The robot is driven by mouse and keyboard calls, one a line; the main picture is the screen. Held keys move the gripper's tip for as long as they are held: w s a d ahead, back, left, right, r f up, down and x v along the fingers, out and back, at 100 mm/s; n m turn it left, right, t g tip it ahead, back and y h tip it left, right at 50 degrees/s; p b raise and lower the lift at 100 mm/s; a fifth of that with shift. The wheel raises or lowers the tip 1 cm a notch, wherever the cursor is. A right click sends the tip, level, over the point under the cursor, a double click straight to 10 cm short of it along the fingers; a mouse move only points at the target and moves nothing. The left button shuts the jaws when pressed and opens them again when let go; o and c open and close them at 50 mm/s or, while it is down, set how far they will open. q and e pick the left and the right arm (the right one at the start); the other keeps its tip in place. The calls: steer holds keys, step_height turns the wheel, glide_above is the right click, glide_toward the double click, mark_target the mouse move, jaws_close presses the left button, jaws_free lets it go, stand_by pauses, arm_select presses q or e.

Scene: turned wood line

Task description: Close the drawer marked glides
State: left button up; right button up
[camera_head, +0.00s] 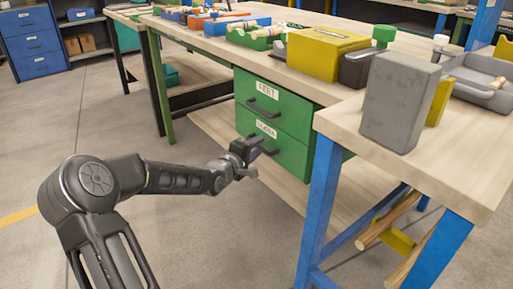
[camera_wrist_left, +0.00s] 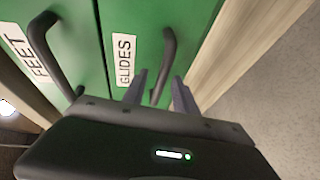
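The drawer marked glides (camera_head: 292,155) is the lower green drawer under the workbench, with a white label partly covered in the head view. In the left wrist view its front (camera_wrist_left: 144,20) shows the readable label GLIDES (camera_wrist_left: 124,60) and a dark bar handle (camera_wrist_left: 168,60). My left gripper (camera_head: 254,153) is at this handle; in the left wrist view its two fingers (camera_wrist_left: 159,93) are apart, with the handle's near end between them. I cannot tell whether they touch it, or how far the drawer stands out. My right gripper is not in view.
The drawer marked feet (camera_head: 290,110) is directly above. A workbench corner with blue legs (camera_head: 320,205) stands close on the right, carrying a grey block (camera_head: 398,105). A wooden lower shelf (camera_head: 285,190) lies below the drawers. The floor to the left is clear.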

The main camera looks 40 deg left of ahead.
arm_select(q)
steer(key=shift+s, duration=0.1)
steer(key=s+r+p, duration=0.1)
steer(key=s+p, duration=0.3)
steer(key=s, duration=0.3)
steer(key=shift+s+d+r, duration=0.2)
steer(key=shift+d, duration=0.2)
